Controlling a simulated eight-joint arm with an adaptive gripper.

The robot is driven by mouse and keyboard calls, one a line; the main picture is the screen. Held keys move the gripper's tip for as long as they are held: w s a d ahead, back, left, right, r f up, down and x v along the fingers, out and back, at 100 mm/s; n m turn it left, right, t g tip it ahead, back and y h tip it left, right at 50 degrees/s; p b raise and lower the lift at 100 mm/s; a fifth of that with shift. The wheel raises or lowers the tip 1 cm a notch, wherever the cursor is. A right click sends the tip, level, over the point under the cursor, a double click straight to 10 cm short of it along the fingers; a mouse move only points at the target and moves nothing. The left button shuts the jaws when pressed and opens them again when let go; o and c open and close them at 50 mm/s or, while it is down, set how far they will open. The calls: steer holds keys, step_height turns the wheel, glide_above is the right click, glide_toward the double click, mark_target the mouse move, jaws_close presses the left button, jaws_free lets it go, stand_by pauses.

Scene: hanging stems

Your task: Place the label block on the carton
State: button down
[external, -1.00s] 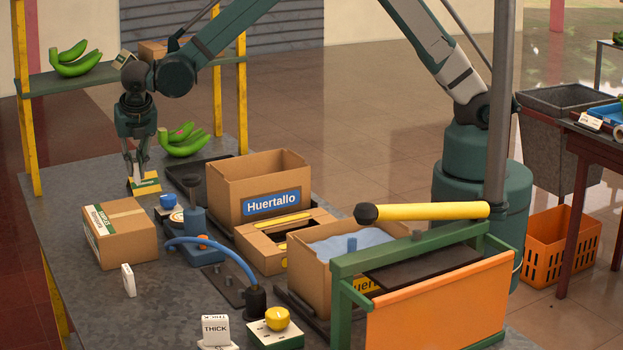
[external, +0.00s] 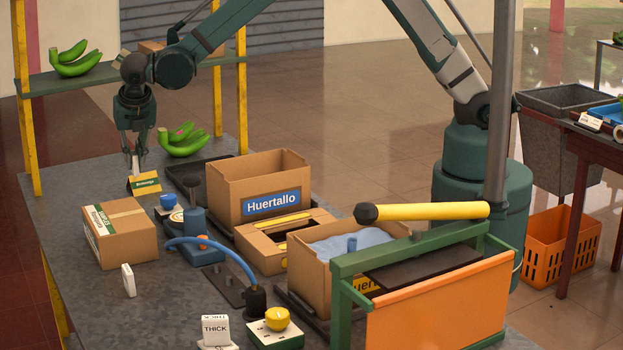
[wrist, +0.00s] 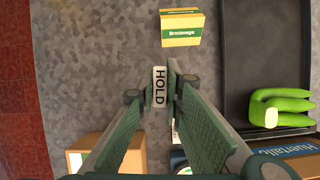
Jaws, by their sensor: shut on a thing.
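My gripper (external: 136,150) is shut on a white label block (external: 135,164), above the far left part of the table. In the wrist view the block (wrist: 160,88) lies between my fingertips (wrist: 155,95) and reads HOLD. A closed cardboard carton (external: 126,238) with a green-and-white label stands in front of my gripper, nearer the camera; its edge also shows low in the wrist view (wrist: 85,150). An open carton marked Huertallo (external: 235,198) stands to the right. A second open carton (external: 305,268) holds blue-grey lining.
A small yellow-and-green box (external: 146,183) sits close by my gripper. Green bananas (external: 184,141) lie behind it by a dark tray (external: 190,172). A blue hose (external: 225,250) arches mid-table. A THICK block (external: 216,329) and another white block (external: 128,280) stand in front.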

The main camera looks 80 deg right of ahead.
steer(key=s+a+r+p, duration=0.2)
steer(key=a+r, duration=0.1)
steer(key=a, duration=0.5)
steer(key=s+a+r+p, duration=0.2)
steer(key=a+r, duration=0.1)
steer(key=a, duration=0.5)
steer(key=s+a+r+p, duration=0.3)
steer(key=a, duration=0.4)
steer(key=shift+a+n, duration=0.4)
glide_toward(114, 213)
steer(key=shift+w+d+f, duration=0.3)
steer(key=shift+w+d, duration=0.15)
steer(key=shift+d, duration=0.25)
steer(key=shift+f, duration=0.1)
steer(key=shift+f+p, duration=0.45)
steer(key=shift+f, duration=1.35)
steer(key=shift+f, duration=0.1)
